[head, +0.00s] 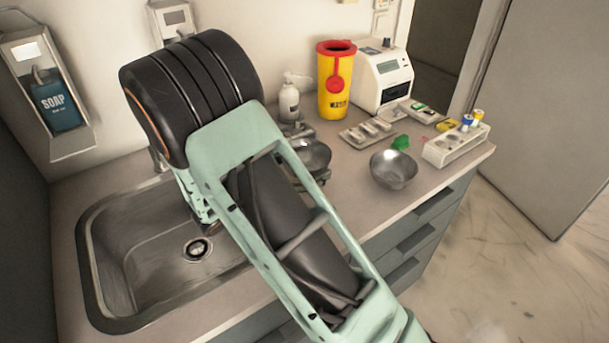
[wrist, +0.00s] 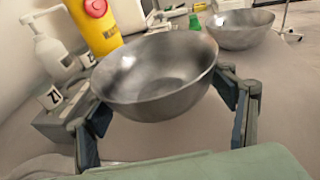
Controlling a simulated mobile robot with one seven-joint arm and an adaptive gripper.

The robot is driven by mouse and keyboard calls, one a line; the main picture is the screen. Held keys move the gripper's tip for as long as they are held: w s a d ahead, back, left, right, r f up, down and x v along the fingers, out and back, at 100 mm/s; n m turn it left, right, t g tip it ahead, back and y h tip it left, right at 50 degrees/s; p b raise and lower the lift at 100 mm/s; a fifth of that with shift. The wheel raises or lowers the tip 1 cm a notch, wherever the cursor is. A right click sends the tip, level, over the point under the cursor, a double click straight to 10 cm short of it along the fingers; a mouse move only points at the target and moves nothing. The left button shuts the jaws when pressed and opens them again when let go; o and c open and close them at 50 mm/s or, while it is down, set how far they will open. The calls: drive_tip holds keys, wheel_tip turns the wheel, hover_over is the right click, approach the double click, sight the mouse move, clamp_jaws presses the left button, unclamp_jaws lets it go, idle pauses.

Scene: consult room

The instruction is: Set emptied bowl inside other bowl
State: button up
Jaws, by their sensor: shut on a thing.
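A steel bowl (wrist: 150,85) fills the middle of the wrist view, upright and empty inside. My gripper (wrist: 166,100) is shut on it, with a finger at either side. In the head view this held bowl (head: 314,154) shows just past my arm, which hides part of it and most of my gripper. The other steel bowl (head: 393,170) stands upright on the counter to the right, apart from the held one. It also shows at the upper right of the wrist view (wrist: 240,30). What lies deep inside it is not clear.
Behind the bowls are a metal tray (head: 366,133), a green item (head: 401,142), a yellow sharps bin (head: 336,85), a white device (head: 382,78) and a pump bottle (head: 289,100). A white rack (head: 455,146) stands right of the other bowl. A sink (head: 150,255) is at left.

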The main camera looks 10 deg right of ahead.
drive_tip(key=shift+w+a+f, duration=0.1)
drive_tip(key=shift+f, duration=0.8)
drive_tip(key=shift+w+a+f, duration=0.1)
drive_tip(key=shift+f, duration=0.8)
drive_tip(key=shift+c, duration=0.2)
drive_tip(key=shift+f, duration=0.1)
drive_tip(key=shift+f, duration=0.2)
drive_tip(key=o, duration=1.2)
drive_tip(key=shift+r, duration=0.1)
drive_tip(key=shift+o, duration=0.4)
drive_tip(key=shift+r, duration=0.1)
